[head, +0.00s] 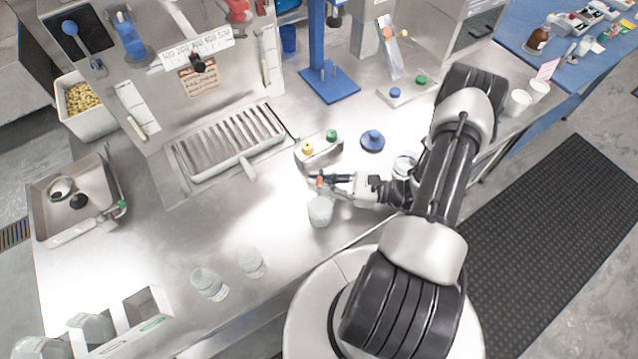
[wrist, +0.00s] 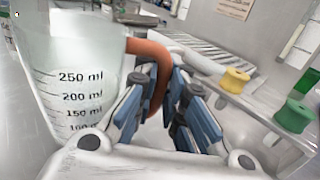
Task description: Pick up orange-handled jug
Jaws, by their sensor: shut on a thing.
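The orange-handled jug (head: 320,211) is a clear, whitish measuring jug near the front middle of the steel worktop. In the wrist view the jug (wrist: 75,85) fills the left side, upright or nearly so, with ml marks facing me. Its orange handle (wrist: 158,62) curves down between the blue finger pads. My gripper (head: 322,185) is at the handle side of the jug, and in the wrist view my gripper (wrist: 165,112) is shut on the handle. The fingers hide the handle's lower part. I cannot tell whether the jug's base touches the worktop.
A block with yellow and green knobs (head: 319,152) and a blue round knob (head: 372,141) stand behind my gripper. A slatted drain tray (head: 226,146) lies behind left. Two clear beakers (head: 208,283) (head: 250,262) stand front left. The worktop left of the jug is clear.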

